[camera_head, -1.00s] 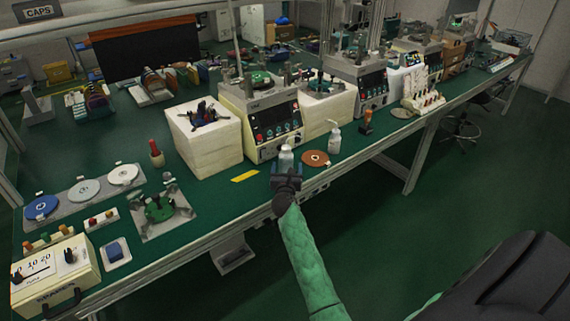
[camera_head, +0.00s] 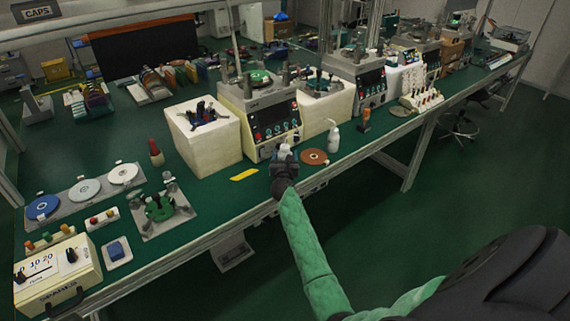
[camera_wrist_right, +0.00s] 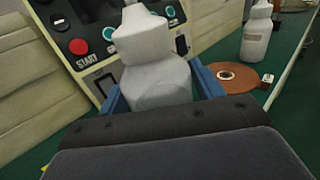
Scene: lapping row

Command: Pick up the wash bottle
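A white plastic bottle (camera_head: 284,150) stands at the table's front edge, before the machine with the control panel. In the right wrist view this bottle (camera_wrist_right: 153,60) has sloping shoulders and a narrower neck. My right gripper (camera_head: 284,163) is at it, with a blue finger (camera_wrist_right: 206,82) on either side. I cannot tell whether the fingers press on it or leave a small gap. The gripper hides its lower part. A second white bottle (camera_head: 333,138), with a spout, stands farther right; it also shows in the right wrist view (camera_wrist_right: 257,33). My left gripper is not in view.
A brown disc (camera_head: 314,157) lies between the two bottles. The machine (camera_head: 262,115) rises close behind the first bottle. A yellow strip (camera_head: 244,174) lies to the left. A cream block (camera_head: 204,140) stands behind it. The floor in front of the table is clear.

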